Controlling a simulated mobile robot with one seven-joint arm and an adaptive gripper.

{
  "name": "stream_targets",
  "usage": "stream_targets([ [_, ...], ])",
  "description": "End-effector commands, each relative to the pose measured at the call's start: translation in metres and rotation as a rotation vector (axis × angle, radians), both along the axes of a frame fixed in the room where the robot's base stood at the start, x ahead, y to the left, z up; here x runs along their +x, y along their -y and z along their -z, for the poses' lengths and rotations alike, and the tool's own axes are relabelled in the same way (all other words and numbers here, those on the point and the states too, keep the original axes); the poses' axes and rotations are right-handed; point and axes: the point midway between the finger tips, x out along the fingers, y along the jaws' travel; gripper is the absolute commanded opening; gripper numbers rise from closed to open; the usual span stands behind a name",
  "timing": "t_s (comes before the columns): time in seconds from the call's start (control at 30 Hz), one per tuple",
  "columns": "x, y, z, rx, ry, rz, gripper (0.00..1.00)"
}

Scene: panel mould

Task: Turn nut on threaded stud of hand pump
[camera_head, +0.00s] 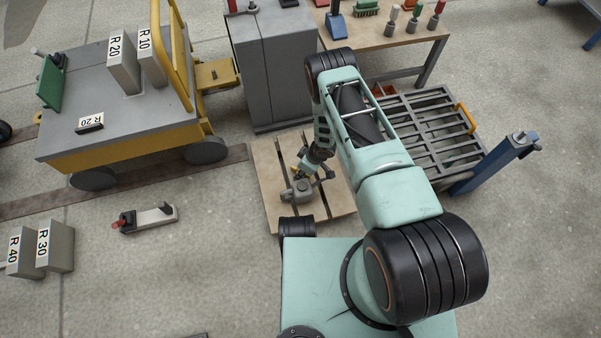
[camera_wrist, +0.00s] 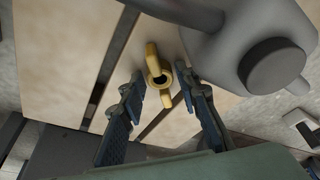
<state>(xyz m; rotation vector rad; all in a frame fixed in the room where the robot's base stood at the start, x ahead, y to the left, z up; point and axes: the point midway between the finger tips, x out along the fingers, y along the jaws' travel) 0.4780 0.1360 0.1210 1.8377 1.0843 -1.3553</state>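The nut (camera_wrist: 152,62) is yellow, with lobes sticking out and a dark round centre. The threaded stud cannot be told apart from that dark centre. The hand pump (camera_wrist: 248,42) is a grey rounded body at the upper right of the wrist view. In the head view the pump (camera_head: 298,193) sits on a wooden pallet (camera_head: 270,207). My gripper (camera_wrist: 162,85) is open, with one dark finger on each side of the nut. Gaps show between the fingers and the nut, and I see no clear contact. In the head view my gripper (camera_head: 308,168) is over the pump, small and partly hidden.
A grey cabinet (camera_head: 275,65) stands behind the pallet. A grated rack (camera_head: 425,125) and a blue stand (camera_head: 495,165) are at the right. A yellow cart (camera_head: 125,140) is at the left. A small grey tool (camera_head: 150,218) lies on open floor left of the pallet.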

Motion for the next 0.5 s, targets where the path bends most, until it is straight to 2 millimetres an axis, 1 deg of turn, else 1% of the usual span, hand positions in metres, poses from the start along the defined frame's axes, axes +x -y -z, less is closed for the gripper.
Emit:
stream_targets([
  [0.03,0.0,0.0,-0.0003,0.0,0.0,0.0,0.26],
  [0.27,-0.0001,0.0001,-0.0004,0.0,0.0,0.0,0.01],
  [0.5,0.0001,0.0,-0.0012,0.0,0.0,0.0,0.0],
])
